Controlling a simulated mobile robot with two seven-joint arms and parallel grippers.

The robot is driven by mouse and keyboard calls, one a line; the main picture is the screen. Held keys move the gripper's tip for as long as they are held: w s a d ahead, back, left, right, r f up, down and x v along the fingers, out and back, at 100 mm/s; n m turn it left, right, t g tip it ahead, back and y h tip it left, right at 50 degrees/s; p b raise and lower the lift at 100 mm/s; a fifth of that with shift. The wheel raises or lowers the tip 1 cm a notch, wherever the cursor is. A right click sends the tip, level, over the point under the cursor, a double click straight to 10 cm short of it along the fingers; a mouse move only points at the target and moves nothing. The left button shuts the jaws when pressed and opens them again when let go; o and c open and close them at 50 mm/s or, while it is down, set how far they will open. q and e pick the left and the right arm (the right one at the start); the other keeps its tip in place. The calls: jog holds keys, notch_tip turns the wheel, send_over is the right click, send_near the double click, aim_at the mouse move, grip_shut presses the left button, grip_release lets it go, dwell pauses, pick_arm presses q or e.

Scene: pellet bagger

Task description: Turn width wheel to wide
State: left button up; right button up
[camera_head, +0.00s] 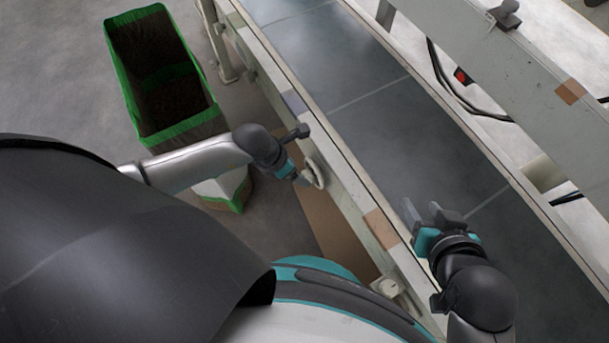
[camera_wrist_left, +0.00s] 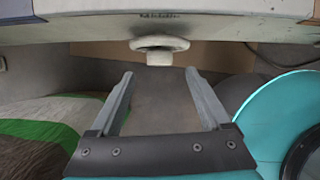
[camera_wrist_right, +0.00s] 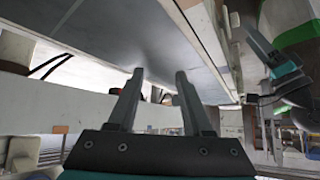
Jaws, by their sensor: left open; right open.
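The width wheel (camera_head: 315,173) is a small pale handwheel on the near side of the conveyor frame. In the left wrist view the wheel (camera_wrist_left: 159,45) sits ahead of the fingers, under a label that seems to read "Middle" (camera_wrist_left: 159,15). My left gripper (camera_head: 302,177) is at the wheel in the head view. In its wrist view the left gripper (camera_wrist_left: 160,98) is open, with the wheel beyond the fingertips and nothing between them. My right gripper (camera_head: 427,213) is open and empty over the conveyor belt; its fingers (camera_wrist_right: 158,92) show apart in the right wrist view.
The grey conveyor belt (camera_head: 385,115) runs diagonally between pale side rails (camera_head: 350,195). A green-rimmed bin (camera_head: 110,62) with dark contents stands on the floor at the left. A second knob (camera_head: 388,287) is lower on the near rail.

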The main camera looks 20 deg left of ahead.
aim_at(304, 175)
pick_arm(q)
jog(key=shift+b+x, duration=2.05)
jog(key=shift+x, duration=1.1)
pick_arm(e)
jog(key=a+r+t+y, duration=0.3)
jog(key=a+t, duration=0.3)
jog(key=t, duration=0.1)
jog(key=shift+w+a+m+y, duration=0.3)
jog(key=shift+w+m, duration=0.1)
jog(key=shift+r+t, duration=0.1)
jog(key=shift+t, duration=0.2)
pick_arm(q)
jog(key=shift+c, duration=0.2)
grip_shut()
